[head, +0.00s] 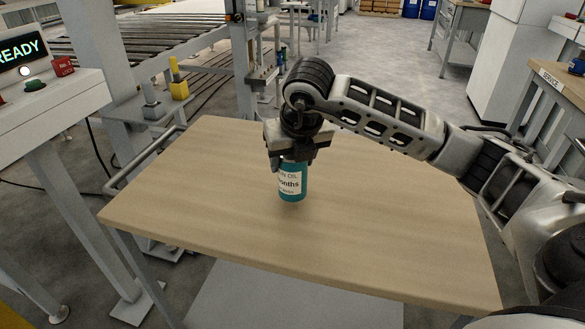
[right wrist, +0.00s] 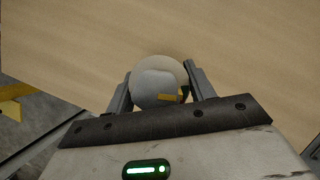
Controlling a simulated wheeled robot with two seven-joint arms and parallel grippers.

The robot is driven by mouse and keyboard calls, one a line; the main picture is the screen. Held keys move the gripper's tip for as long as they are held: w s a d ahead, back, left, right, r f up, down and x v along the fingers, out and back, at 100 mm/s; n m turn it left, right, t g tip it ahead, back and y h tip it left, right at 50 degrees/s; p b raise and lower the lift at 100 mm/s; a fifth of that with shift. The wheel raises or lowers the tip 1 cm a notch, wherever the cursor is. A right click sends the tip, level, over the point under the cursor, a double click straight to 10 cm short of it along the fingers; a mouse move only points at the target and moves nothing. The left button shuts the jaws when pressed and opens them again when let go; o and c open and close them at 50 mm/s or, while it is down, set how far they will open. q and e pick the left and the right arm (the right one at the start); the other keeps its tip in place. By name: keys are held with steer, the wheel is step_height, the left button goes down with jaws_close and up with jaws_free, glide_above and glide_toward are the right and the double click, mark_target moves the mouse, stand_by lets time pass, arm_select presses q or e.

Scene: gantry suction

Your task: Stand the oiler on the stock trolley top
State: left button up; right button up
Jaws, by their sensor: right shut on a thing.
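The oiler, a teal can with a white label (head: 291,183), is upright at the middle of the stock trolley's wooden top (head: 390,240). My right gripper (head: 291,160) comes down from above and is shut on the oiler's upper part. In the right wrist view the oiler's round, pale top (right wrist: 158,82) sits between the two fingers (right wrist: 160,90). I cannot tell whether the oiler's base touches the wood or hangs just above it. The oiler's top is hidden by the gripper in the head view. My left gripper is not in view.
The trolley top is otherwise bare, with a metal handle (head: 143,160) at its left edge. A control panel reading READY (head: 22,48) stands at the left. A roller conveyor (head: 150,40) lies behind. A service bench (head: 560,85) stands at the right.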

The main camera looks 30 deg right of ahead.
steer(key=shift+f, duration=1.2)
steer(key=shift+f, duration=0.1)
steer(key=o, duration=1.4)
steer(key=shift+s, duration=0.1)
steer(key=shift+a+r, duration=0.1)
steer(key=shift+r, duration=0.15)
steer(key=v, duration=1.1)
steer(key=shift+r, duration=0.3)
